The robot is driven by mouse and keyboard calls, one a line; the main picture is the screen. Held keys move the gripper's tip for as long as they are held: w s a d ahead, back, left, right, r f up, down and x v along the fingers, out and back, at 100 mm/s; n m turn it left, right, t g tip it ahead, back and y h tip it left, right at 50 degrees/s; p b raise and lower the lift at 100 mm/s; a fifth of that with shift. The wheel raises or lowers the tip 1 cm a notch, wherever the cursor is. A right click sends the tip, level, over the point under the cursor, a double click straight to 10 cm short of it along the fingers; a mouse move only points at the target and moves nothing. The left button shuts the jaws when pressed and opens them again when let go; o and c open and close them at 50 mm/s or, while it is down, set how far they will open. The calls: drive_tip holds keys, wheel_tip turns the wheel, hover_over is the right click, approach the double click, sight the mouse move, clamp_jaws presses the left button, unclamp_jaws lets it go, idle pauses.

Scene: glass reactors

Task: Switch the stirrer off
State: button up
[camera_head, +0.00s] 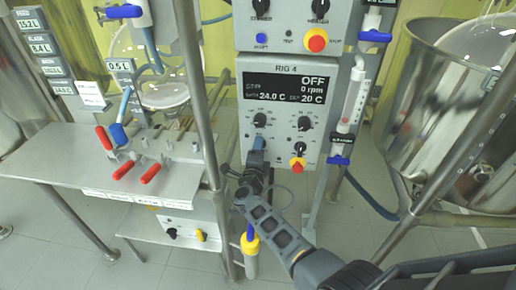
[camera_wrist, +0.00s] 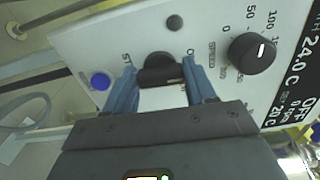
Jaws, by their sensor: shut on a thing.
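The RIG 4 control box (camera_head: 248,98) stands upright in the middle of the head view. Its display (camera_head: 288,88) reads OFF and 0 rpm, with 24.0 C and a set value of 20 C. My gripper (camera_head: 259,143) is at the box's lower left, below the left dial (camera_head: 261,120). In the wrist view my gripper's blue fingers (camera_wrist: 162,92) are shut on a black knob (camera_wrist: 160,70), one on each side. The knob sits beside the speed dial (camera_wrist: 253,53). The gripper hides this knob in the head view.
A red and yellow emergency button (camera_head: 298,163) is right of my gripper. A blue button (camera_wrist: 100,81) is close to one finger. A steel bench (camera_head: 110,175) with red-handled valves is on the left. A steel vessel (camera_head: 425,105) is on the right.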

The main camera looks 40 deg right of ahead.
drive_tip(key=shift+n, duration=0.4)
drive_tip(key=o, duration=1)
drive_tip(key=shift+o, duration=0.2)
